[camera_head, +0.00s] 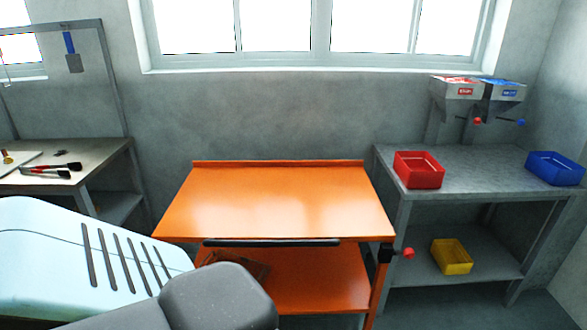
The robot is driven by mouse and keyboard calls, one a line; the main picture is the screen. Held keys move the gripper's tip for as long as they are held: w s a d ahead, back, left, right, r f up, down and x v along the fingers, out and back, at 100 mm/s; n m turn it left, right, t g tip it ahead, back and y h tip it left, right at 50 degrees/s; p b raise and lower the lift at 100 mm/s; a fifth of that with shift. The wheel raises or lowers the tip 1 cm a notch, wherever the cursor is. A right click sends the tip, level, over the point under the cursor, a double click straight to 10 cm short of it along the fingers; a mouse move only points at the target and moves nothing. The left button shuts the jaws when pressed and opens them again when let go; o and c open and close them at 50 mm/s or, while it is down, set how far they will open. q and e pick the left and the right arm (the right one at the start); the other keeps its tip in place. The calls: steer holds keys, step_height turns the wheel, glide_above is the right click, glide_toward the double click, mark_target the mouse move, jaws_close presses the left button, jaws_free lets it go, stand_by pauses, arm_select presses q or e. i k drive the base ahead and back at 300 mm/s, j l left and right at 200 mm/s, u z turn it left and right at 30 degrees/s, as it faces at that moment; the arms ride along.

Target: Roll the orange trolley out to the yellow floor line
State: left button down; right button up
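The orange trolley (275,200) stands in the middle, against the grey wall under the window. Its bare top has a raised back edge. A dark handle bar (272,242) runs along its front edge, and a lower orange shelf (320,278) shows beneath. A black block with a red knob (408,253) sits at its front right corner. My white and grey arm comes in from the lower left and covers the trolley's front left part. Neither gripper can be seen. The yellow floor line is not in view.
A grey bench (470,160) stands close on the right with a red bin (418,170), a blue bin (555,168) and a yellow bin (451,257) on its lower shelf. Two dispensers hang above it. A left workbench (95,160) holds brushes (50,170).

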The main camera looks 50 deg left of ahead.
mark_target(306, 220)
steer(key=u, duration=1.85)
